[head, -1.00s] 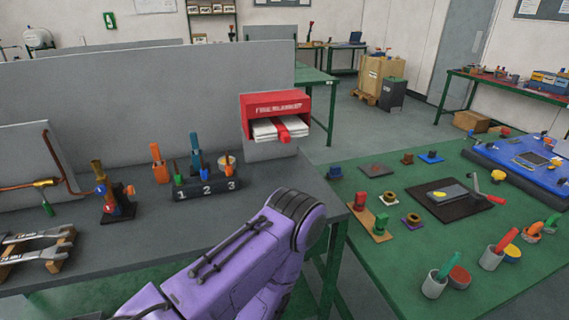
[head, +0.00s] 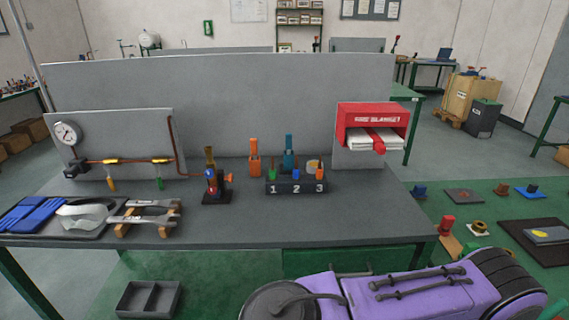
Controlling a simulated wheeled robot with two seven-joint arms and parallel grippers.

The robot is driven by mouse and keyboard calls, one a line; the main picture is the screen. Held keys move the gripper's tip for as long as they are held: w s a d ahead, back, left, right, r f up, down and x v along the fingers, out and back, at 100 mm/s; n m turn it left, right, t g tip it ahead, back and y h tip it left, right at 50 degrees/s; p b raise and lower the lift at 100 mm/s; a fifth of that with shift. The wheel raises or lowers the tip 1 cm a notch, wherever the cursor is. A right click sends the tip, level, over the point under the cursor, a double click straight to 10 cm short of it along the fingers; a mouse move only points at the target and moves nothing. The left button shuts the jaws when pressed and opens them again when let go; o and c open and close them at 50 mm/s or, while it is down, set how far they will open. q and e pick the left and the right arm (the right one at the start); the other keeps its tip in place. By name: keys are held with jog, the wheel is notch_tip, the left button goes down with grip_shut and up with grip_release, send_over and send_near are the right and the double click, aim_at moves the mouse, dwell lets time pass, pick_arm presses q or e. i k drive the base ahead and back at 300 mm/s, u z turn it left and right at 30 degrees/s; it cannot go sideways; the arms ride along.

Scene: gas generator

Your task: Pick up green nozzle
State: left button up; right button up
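A small green piece (head: 273,174), which looks like the green nozzle, stands upright in a dark rack (head: 284,188) marked 1, 2 and 3, at the slot marked 1. A blue piece (head: 295,174) stands at 2 and an orange piece (head: 320,173) at 3. The rack sits on the grey workbench (head: 250,228). Neither gripper shows in the head view. A purple link of my own arm crosses the bottom right, in front of the bench.
A torch-like tool on a dark stand (head: 217,190) is left of the rack. An orange tool (head: 254,158) and a teal tool (head: 289,152) stand behind it. The bench front before the rack is clear.

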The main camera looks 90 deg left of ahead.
aim_at(273, 171)
jog(key=k, duration=1.1)
jog(key=u, duration=0.1)
